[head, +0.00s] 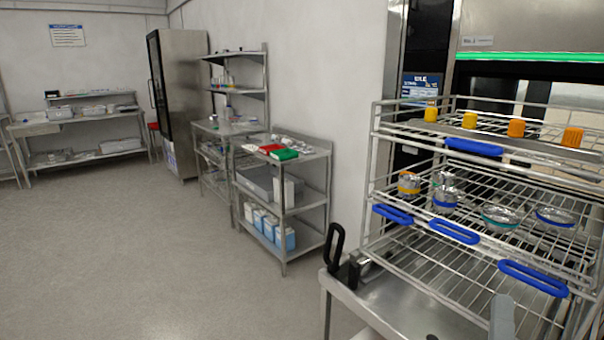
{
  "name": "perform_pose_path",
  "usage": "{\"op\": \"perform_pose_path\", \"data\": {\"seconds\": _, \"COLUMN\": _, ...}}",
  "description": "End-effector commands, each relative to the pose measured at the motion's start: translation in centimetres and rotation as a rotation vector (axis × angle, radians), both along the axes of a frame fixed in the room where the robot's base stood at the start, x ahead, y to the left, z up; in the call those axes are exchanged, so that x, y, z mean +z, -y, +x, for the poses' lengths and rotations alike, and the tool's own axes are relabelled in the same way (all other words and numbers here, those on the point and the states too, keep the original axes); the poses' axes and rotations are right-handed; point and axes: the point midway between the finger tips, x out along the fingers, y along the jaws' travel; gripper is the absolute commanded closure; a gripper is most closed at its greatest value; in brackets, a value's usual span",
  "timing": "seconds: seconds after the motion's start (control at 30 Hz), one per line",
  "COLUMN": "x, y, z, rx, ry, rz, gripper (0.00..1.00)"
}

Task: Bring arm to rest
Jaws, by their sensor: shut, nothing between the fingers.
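My gripper is not in this head view. A grey rounded piece shows at the bottom edge in front of the rack, but I cannot tell whether it is part of my arm. The wire washer rack (376,150) stands at the right. Its top level carries several orange-capped pieces (516,128). Its middle level carries glass dishes (501,216) and small jars (409,183).
The rack stands on a steel cart (375,312) with a black upright handle (335,247), near the washer with a green light strip (530,57). A steel shelf cart (315,185) stands along the wall. Open floor (130,250) lies to the left.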

Motion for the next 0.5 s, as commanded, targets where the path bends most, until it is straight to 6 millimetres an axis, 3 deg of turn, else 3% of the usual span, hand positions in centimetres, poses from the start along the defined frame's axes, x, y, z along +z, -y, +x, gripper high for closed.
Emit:
{"op": "perform_pose_path", "data": {"seconds": 0.2, "x": -5.0, "y": -3.9, "z": -5.3, "rx": -0.076, "ry": -0.268, "rz": -0.449, "gripper": 1.00}}
{"op": "perform_pose_path", "data": {"seconds": 0.5, "x": -12.2, "y": -7.1, "z": -13.3, "rx": -0.106, "ry": -0.599, "rz": -0.950, "gripper": 1.00}}
